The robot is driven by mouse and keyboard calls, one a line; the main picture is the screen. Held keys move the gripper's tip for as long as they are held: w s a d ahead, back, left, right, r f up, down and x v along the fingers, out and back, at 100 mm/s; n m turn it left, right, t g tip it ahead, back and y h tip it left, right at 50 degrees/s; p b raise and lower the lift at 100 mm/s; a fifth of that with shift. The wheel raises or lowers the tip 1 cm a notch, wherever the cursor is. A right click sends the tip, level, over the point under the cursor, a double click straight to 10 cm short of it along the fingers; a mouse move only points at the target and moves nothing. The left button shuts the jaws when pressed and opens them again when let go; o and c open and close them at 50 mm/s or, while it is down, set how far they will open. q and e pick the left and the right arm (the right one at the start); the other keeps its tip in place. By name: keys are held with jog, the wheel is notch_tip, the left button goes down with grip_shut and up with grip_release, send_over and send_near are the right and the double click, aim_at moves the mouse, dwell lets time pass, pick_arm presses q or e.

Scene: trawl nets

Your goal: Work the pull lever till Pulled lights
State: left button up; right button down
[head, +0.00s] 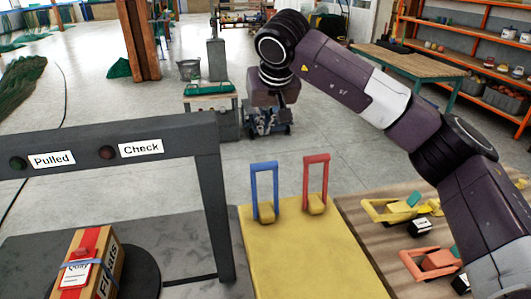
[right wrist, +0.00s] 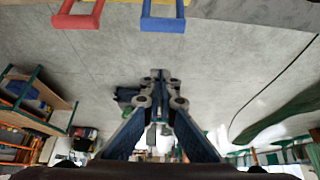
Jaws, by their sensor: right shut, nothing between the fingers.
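A blue lever (head: 264,166) and a red lever (head: 316,158), each an upright loop handle on a yellow base, stand on a yellow board (head: 300,250). I cannot tell by label which is the pull lever. They also show at the top of the right wrist view, red lever (right wrist: 79,20) and blue lever (right wrist: 163,24). My right gripper (head: 268,125) is shut and empty, beyond the levers and touching neither; its fingers show in the right wrist view (right wrist: 160,78). The dark green Pulled lamp (head: 18,163) and dark red Check lamp (head: 107,152) look unlit. My left gripper is out of view.
A dark frame (head: 215,200) carries the lamps and stands left of the levers. A box (head: 88,265) labelled Floats lies beneath it. A wooden board (head: 365,225) with yellow and orange handled pieces is at right. Open floor lies beyond.

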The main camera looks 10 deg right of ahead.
jog(key=p+x, duration=0.3)
jog(key=x, duration=0.7)
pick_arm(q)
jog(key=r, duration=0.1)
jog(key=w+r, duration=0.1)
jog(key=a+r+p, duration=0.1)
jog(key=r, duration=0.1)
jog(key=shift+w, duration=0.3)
pick_arm(e)
jog(key=s, duration=0.2)
jog(key=s+f, duration=0.1)
jog(key=s, duration=0.1)
